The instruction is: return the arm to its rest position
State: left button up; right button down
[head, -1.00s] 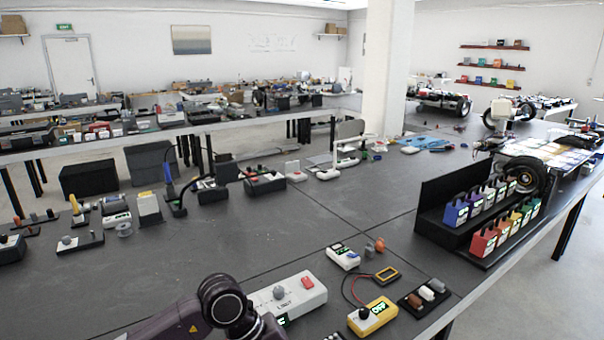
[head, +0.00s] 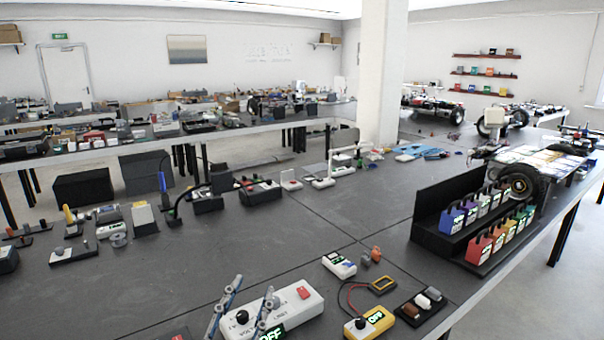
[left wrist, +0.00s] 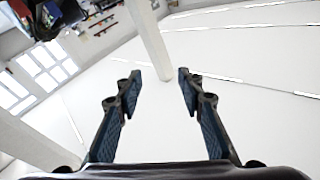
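My left gripper (head: 252,286) is at the bottom of the head view, with its two fingers pointing up and standing apart. In the left wrist view the same gripper (left wrist: 160,82) is open, with nothing between its fingers. Behind the fingers is only pale ceiling or wall. In the head view the fingers overlap a white box (head: 312,303) with a red switch, a dark knob and a green OFF display. I cannot tell whether they touch it. My right gripper is in neither view.
A yellow meter (head: 370,323), a small white device (head: 339,265) and a dark tray of small parts (head: 408,317) lie to the right. A black stepped rack (head: 428,215) holds coloured units.

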pick_arm(q)
jog(key=s+a+f+n+g+y, duration=0.35)
jog(key=a+f, duration=0.35)
jog(key=f, duration=0.4)
jog(key=s+a+f+g, duration=0.1)
jog(key=s+f+g, duration=0.2)
jog(key=s+f, duration=0.2)
jog(key=s+a+f+g+y, duration=0.1)
jog(key=s+a+f+g, duration=0.1)
jog(key=s+f, duration=0.3)
jog(key=s+a+f+n+g, duration=0.1)
jog(key=s+f+g, duration=0.2)
jog(key=s+f, duration=0.1)
jog(key=shift+s+a+f+g+y, duration=0.15)
jog(key=shift+s+f+g+y, duration=0.25)
jog(key=shift+f, duration=0.3)
jog(key=s+f+g, duration=0.4)
jog(key=s, duration=0.7)
notch_tip(320, 180, down, 27)
jog(key=s+g, duration=0.1)
jog(key=s+a+f+g, duration=0.1)
jog(key=s+a+f, duration=0.1)
jog(key=s+f, duration=1.3)
jog(key=shift+s+a+f+m+h, duration=0.2)
jog(key=shift+s+a+m+h, duration=0.2)
jog(key=shift+s, duration=0.65)
jog(key=shift+d, duration=0.1)
